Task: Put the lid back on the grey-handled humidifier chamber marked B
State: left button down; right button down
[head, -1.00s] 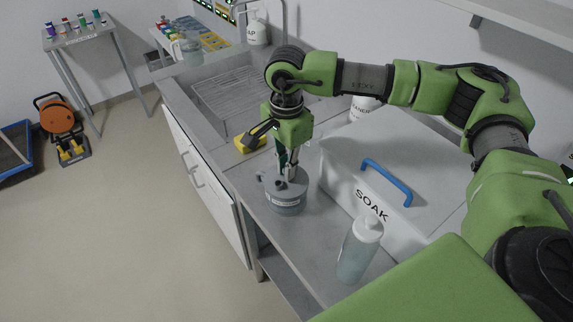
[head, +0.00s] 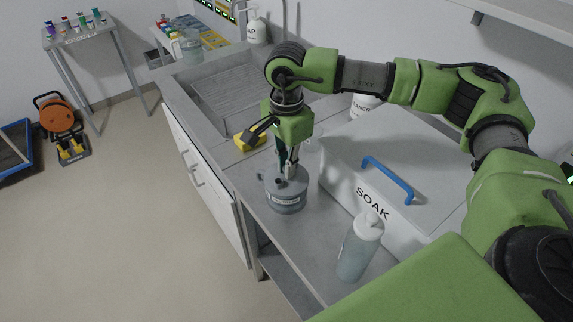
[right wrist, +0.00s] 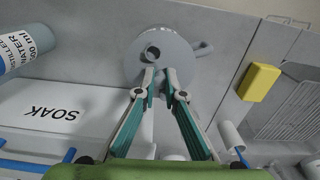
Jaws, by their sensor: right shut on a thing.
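The grey humidifier chamber (head: 286,201) stands upright on the counter, left of the SOAK box, with a label band on its side too small to read. Its round grey lid (head: 290,181) is at the chamber's top; I cannot tell whether it is fully seated. In the right wrist view the lid (right wrist: 178,62) is a pale disc with a round port, and a grey handle sticks out beyond it. My right gripper (head: 289,173) points down and is shut on the lid's top, its fingertips (right wrist: 161,77) close together there. The left gripper is not in view.
The white SOAK box (head: 340,190) with a blue handle (head: 388,178) stands right of the chamber. A water bottle (head: 360,246) is in front, a yellow sponge (head: 249,140) behind near the sink (head: 225,98). A clear jug (head: 189,46) stands farther back.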

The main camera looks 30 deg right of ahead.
jog(key=shift+f+b, duration=0.15)
jog(key=shift+b, duration=0.75)
dwell(1.6)
dwell(0.3)
jog(key=c, duration=2)
grip_release()
jog(key=shift+c, duration=0.2)
jog(key=o, duration=0.5)
jog(key=shift+r+p, duration=1.75)
jog(key=shift+r, duration=1.8)
